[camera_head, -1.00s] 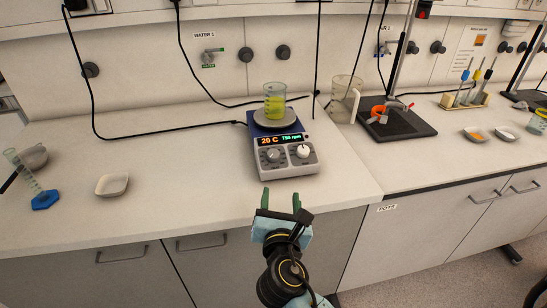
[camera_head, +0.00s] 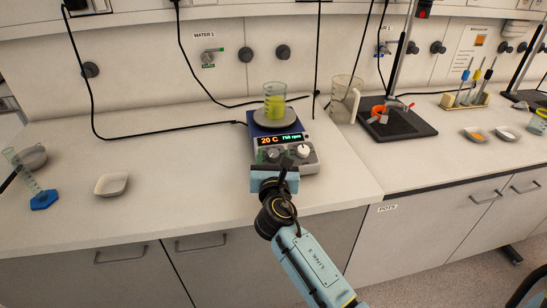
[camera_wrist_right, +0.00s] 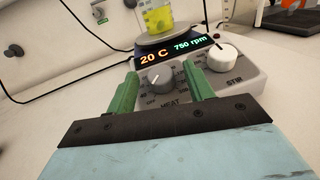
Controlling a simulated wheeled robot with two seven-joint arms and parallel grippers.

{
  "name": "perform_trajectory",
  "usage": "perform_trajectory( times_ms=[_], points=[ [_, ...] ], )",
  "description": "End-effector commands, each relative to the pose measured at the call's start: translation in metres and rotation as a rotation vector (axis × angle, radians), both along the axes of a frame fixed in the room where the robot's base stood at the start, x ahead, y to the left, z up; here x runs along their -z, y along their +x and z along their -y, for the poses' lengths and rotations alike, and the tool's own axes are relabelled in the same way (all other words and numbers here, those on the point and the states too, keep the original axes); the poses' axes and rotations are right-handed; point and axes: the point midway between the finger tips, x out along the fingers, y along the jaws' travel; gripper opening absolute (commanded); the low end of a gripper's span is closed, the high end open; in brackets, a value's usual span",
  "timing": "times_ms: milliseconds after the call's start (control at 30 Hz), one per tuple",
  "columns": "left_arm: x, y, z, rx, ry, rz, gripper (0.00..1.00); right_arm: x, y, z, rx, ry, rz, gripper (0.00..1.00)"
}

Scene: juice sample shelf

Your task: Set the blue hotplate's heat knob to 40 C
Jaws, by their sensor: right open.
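The blue hotplate (camera_head: 255,128) stands near the front edge of the bench. Its display reads 20 C in orange and 750 rpm in green in the right wrist view. The grey heat knob (camera_wrist_right: 160,77), above the label HEAT, is on the left of its front panel; the white stir knob (camera_wrist_right: 222,57) is on the right. A beaker of yellow-green liquid (camera_head: 274,103) sits on the round plate. My right gripper (camera_wrist_right: 160,85) is open, its green fingers on either side of the heat knob; contact cannot be told. My left gripper is not in view.
A clear jug (camera_head: 345,98) stands right of the hotplate, near a black stand base (camera_head: 405,127). A white dish (camera_head: 111,185) and a blue-footed cylinder (camera_head: 43,199) are to the left. Cables run behind. The bench left of the hotplate is mostly clear.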

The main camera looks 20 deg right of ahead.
Motion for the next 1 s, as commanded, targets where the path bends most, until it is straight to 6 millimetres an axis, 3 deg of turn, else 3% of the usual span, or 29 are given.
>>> perform_trajectory(
  times_ms=[367,700,1000],
  points=[
    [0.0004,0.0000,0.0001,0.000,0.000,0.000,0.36,-0.0001,0.0049,0.0022,0.000,0.001,-0.001,0.51],
    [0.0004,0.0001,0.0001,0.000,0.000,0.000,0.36,-0.0001,0.0047,0.0022,0.000,0.001,-0.001,0.07],
    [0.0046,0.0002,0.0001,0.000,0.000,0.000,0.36,0.0005,0.0053,0.0007,0.048,0.018,0.004,0.07]
  ],
)
